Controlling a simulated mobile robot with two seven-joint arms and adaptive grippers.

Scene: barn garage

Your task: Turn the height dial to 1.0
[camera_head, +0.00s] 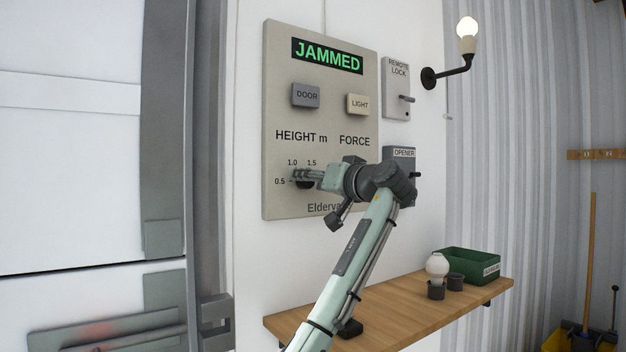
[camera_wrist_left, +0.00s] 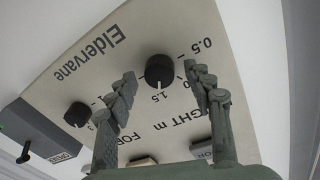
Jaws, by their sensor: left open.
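The beige control panel (camera_head: 318,75) hangs on the white wall, its display (camera_head: 327,56) reading JAMMED. The black height dial (camera_wrist_left: 160,72) shows in the left wrist view, its white mark pointing at the 1.5 label. In the head view the dial (camera_head: 305,184) is mostly hidden by my left gripper (camera_head: 300,174). My left gripper also shows in the left wrist view (camera_wrist_left: 161,74), open, with one finger on each side of the dial. Gaps show between the fingers and the dial there; contact is not visible. My right gripper is not in view.
The DOOR button (camera_head: 306,96) and LIGHT button (camera_head: 358,104) sit above the dials. The force dial (camera_wrist_left: 78,114) is beside the height dial. A remote lock box (camera_head: 396,88) and an opener (camera_head: 399,155) are at right. A wooden shelf (camera_head: 400,312) is below.

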